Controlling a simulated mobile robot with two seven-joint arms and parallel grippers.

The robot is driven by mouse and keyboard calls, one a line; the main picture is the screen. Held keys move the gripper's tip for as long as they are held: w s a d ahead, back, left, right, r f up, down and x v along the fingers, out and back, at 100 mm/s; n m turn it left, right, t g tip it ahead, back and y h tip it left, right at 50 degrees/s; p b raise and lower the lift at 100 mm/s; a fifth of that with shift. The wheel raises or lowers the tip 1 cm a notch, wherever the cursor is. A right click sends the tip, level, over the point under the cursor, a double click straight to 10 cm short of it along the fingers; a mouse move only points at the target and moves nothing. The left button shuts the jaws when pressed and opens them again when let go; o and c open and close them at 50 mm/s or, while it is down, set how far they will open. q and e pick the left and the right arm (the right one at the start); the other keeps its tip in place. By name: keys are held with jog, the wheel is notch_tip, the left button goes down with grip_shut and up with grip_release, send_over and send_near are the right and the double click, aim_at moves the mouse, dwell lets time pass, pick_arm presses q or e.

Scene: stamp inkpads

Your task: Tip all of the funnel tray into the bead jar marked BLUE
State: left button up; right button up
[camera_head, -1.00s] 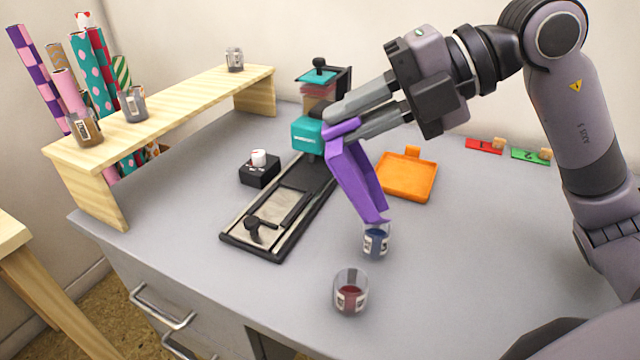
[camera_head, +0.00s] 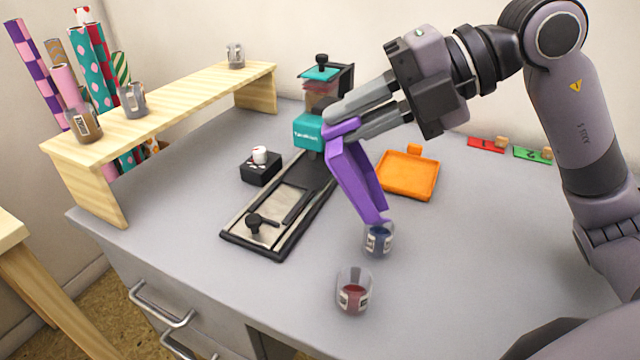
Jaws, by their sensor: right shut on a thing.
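My right gripper (camera_head: 368,112) is shut on the purple funnel tray (camera_head: 352,178), holding it near its upper end. The tray is tilted steeply, with its narrow lower end just above a clear jar with blue contents (camera_head: 378,240). This jar stands upright on the table and has a white label too small to read. I cannot see whether anything is left in the tray or falling from it. My left gripper is not in view.
A clear jar with red contents (camera_head: 353,292) stands nearer the front edge. An orange tray (camera_head: 409,176) lies right of the purple tray. A black-framed device (camera_head: 283,215) lies to the left, beside a black block (camera_head: 261,168). A wooden shelf (camera_head: 170,98) holds several jars.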

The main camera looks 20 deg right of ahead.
jog(key=shift+w+f, duration=0.1)
jog(key=shift+w, duration=0.05)
jog(key=shift+a+r+p, duration=0.15)
jog(key=shift+r+p, duration=0.05)
jog(key=shift+p, duration=0.45)
jog(key=p, duration=0.1)
jog(key=a+h+p, duration=0.1)
jog(key=shift+w+f+p, duration=0.15)
jog(key=shift+w+p, duration=0.15)
jog(key=shift+p, duration=0.05)
jog(key=p, duration=0.1)
jog(key=a+g+p, duration=0.1)
jog(key=shift+w+f+h+p, duration=0.15)
jog(key=shift+w+h+p, duration=0.15)
jog(key=shift+h+p, duration=0.1)
jog(key=shift+w+a+f+p, duration=0.1)
jog(key=shift+a+f+p, duration=0.1)
jog(key=shift+p, duration=0.1)
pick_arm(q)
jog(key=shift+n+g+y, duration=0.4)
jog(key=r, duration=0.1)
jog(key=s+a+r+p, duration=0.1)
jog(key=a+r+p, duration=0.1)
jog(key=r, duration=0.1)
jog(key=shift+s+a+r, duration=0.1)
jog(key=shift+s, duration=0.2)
pick_arm(e)
jog(key=shift+w+a+f+g+h, duration=0.35)
jog(key=shift+a+h, duration=0.2)
jog(key=shift+h, duration=0.15)
